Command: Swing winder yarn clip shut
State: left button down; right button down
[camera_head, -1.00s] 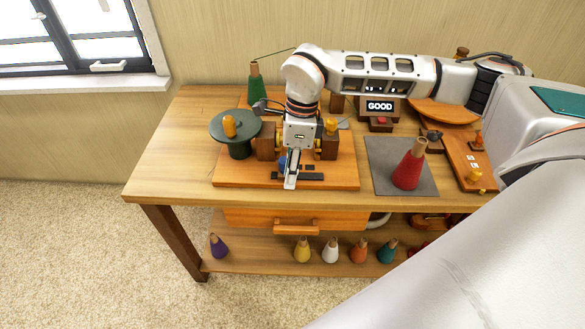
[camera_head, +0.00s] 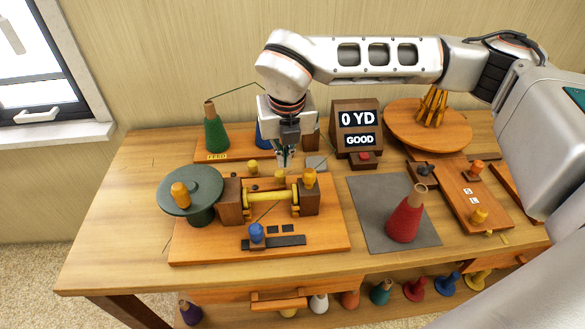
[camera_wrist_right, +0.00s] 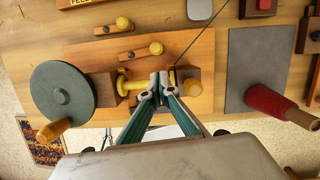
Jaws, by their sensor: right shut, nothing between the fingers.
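The winder stands on an orange board (camera_head: 190,250). It has a dark green wheel (camera_head: 190,187) with an orange knob, and a yellow spool (camera_head: 268,196) between two brown posts. At its front is a slotted black strip (camera_head: 285,241) with a blue knob (camera_head: 257,232). Behind the spool are small wooden bars with yellow knobs, one of them (camera_head: 253,167) beside my gripper. I cannot tell which part is the yarn clip. My right gripper (camera_head: 284,160) is shut and empty, pointing down above the winder's back side. In the wrist view its fingertips (camera_wrist_right: 160,82) overlap the spool. My left gripper is out of view.
A green cone (camera_head: 215,133) stands at the back left. A display box (camera_head: 357,128) reads 0 YD and GOOD. A red cone (camera_head: 406,217) stands on a grey mat (camera_head: 365,205). A round wooden turntable (camera_head: 400,120) is at the back right. The table's left side is clear.

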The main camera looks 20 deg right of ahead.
aim_at(283, 179)
jog(key=x, duration=0.8)
jog(key=shift+f, duration=0.3)
jog(key=shift+w+f, duration=0.2)
jog(key=shift+f, duration=0.45)
jog(key=shift+d, duration=0.1)
